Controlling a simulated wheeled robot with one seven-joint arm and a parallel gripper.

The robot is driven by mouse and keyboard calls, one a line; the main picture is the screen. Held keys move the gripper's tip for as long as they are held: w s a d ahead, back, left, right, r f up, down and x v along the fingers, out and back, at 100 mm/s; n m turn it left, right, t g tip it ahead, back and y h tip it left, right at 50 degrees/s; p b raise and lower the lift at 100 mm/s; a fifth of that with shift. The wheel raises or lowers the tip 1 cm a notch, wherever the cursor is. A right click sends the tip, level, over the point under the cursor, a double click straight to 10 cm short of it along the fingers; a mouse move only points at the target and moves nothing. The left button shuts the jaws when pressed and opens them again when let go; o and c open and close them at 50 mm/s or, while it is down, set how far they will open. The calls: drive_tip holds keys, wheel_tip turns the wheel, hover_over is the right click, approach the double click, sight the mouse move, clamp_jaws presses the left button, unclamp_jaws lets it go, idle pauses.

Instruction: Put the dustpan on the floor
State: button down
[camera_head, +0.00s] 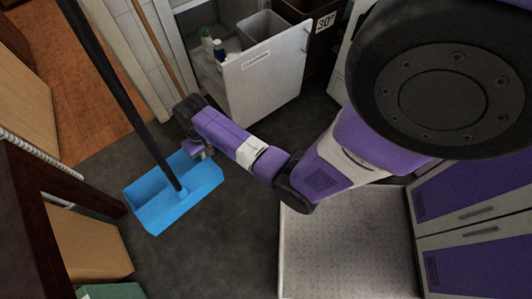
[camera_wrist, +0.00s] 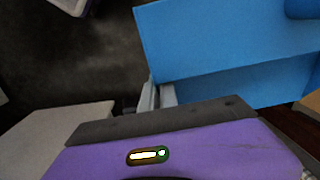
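The dustpan (camera_head: 172,192) is a bright blue open pan with a long dark handle (camera_head: 115,90) that leans up to the upper left. My gripper (camera_head: 202,152) is at the pan's upper right edge in the head view. In the wrist view the blue pan (camera_wrist: 225,40) fills the upper right, and my gripper's grey fingers (camera_wrist: 158,96) are close together at its near left corner. They look shut on the pan's edge, though the contact is partly hidden. The dark floor (camera_head: 235,225) shows around the pan; whether the pan touches it is unclear.
A white open bin drawer (camera_head: 265,80) with bottles stands at the back. A light textured platform (camera_head: 335,250) and purple cabinets (camera_head: 470,215) are at the right. A cardboard box (camera_head: 85,245) and dark wooden furniture (camera_head: 30,220) are at the left. Floor is clear below the pan.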

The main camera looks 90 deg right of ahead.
drive_tip(key=s+d+f+m+b, duration=0.3)
drive_tip(key=s+f+b, duration=0.6)
drive_tip(key=f, duration=0.6)
drive_tip(key=s+d+f+m+b, duration=0.3)
drive_tip(key=s+f+b, duration=0.5)
drive_tip(key=f, duration=0.8)
drive_tip(key=s+d+f+m+h+b, duration=0.1)
drive_tip(key=s+d+f+m+b, duration=0.2)
drive_tip(key=s+f+b, duration=0.6)
drive_tip(key=shift+s+f+m+g+b, duration=0.15)
drive_tip(key=shift+f+m+b, duration=0.2)
drive_tip(key=shift+f+b, duration=0.95)
drive_tip(key=shift+s+f+m+g+b, duration=0.15)
drive_tip(key=shift+f+m+b, duration=0.35)
drive_tip(key=shift+f, duration=1.35)
drive_tip(key=shift+f+b, duration=0.5)
drive_tip(key=shift+f, duration=0.05)
drive_tip(key=c, duration=1.6)
unclamp_jaws()
drive_tip(key=shift+o, duration=0.2)
drive_tip(key=shift+a, duration=0.15)
wheel_tip(320, 180, up, 8)
drive_tip(key=p, duration=0.5)
drive_tip(key=shift+s+f, duration=0.1)
